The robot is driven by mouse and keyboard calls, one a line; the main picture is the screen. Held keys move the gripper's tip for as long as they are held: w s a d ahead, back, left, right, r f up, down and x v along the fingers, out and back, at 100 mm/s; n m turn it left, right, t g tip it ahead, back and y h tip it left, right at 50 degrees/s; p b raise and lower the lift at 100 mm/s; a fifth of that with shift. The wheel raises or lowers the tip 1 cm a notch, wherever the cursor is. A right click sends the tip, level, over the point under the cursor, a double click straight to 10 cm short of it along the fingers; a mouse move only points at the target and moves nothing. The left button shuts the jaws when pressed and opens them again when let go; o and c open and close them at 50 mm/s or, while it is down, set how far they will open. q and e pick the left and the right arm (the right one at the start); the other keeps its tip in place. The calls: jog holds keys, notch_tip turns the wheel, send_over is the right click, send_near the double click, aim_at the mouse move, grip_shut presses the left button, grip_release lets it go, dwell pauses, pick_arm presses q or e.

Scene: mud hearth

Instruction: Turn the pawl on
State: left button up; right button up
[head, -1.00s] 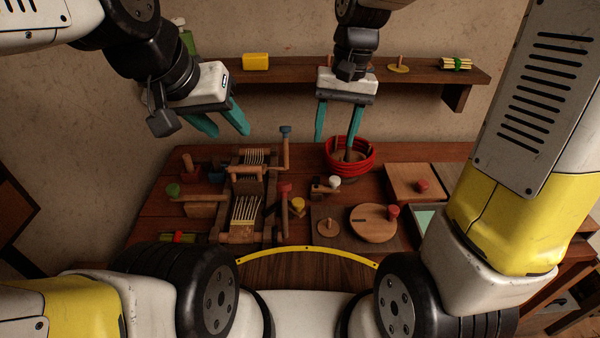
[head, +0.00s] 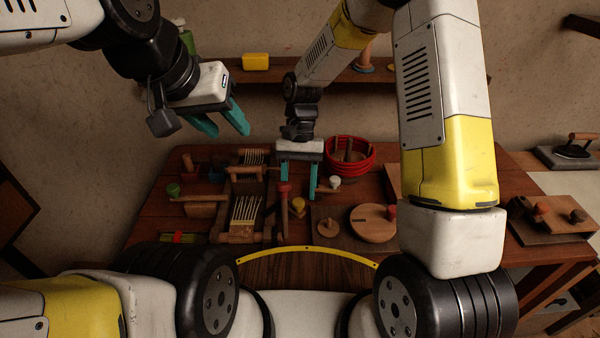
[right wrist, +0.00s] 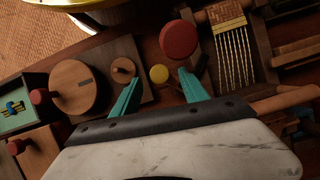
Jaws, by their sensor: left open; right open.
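A small wooden loom (head: 243,232) with pale warp threads stands left of centre on the table; its threads also show in the right wrist view (right wrist: 234,58). I cannot tell for sure which part is the pawl. A red-capped wooden lever (head: 284,200) stands at the loom's right side; its round red cap (right wrist: 179,40) is near one fingertip in the right wrist view. My right gripper (head: 299,194) is open and empty, pointing down over the table beside this lever. Whether a finger touches it is unclear. My left gripper (head: 228,132) is open and empty, above the table's back left.
A yellow-topped wooden piece (head: 297,206) lies close to the right gripper. A white-knobbed piece (head: 334,183), a red coil basket (head: 351,155) and a round wooden lid (head: 373,223) stand to its right. A shelf with a yellow block (head: 255,61) runs along the wall.

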jog(key=shift+x, duration=0.85)
grip_shut()
jog(key=shift+w+n, duration=0.15)
jog(key=shift+n, duration=0.15)
jog(key=n, duration=0.1)
jog(key=w+n+h, duration=0.1)
jog(key=n, duration=0.1)
jog(key=shift+d+r, duration=0.1)
jog(key=shift+d, duration=0.1)
jog(key=shift+w+n+t+h, duration=0.25)
jog(key=shift+w+n+h, duration=0.1)
jog(key=shift+n, duration=0.55)
jog(key=shift+w+n+t+h, duration=0.25)
jog(key=shift+n+h, duration=0.15)
jog(key=shift+n, duration=0.5)
jog(key=shift+w+n+t+h, duration=0.2)
jog(key=shift+w+n+h, duration=0.15)
jog(key=shift+n, duration=0.55)
